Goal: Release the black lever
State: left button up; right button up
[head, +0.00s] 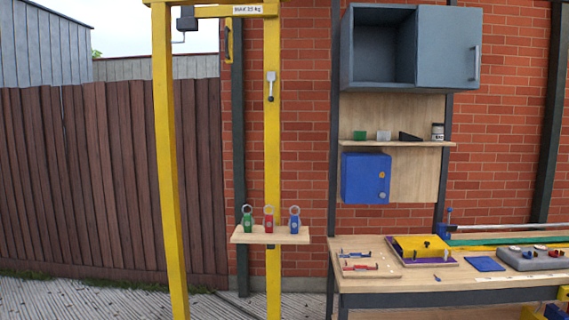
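A small dark lever (270,91) hangs down from a pale grey bracket (271,76) on the right yellow post (273,140) of a gantry frame. It looks black and points straight down, but it is too small to make out in detail. Neither of my grippers is in view, and nothing is touching the lever.
A dark box with a crank (186,20) sits at the frame's top left. A small shelf (270,238) on the post holds green, red and blue ringed pieces. A cluttered workbench (400,300) stands right, below a grey cabinet (448,48). Decking is clear at lower left.

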aim_at(271, 76)
jog(key=i+j+z, duration=0.35)
jog(key=i, duration=0.25)
jog(key=i+j+z, duration=0.35)
jog(key=i, duration=0.2)
jog(key=i+j+z, duration=0.35)
jog(key=i+j, duration=0.15)
jog(key=j, duration=0.15)
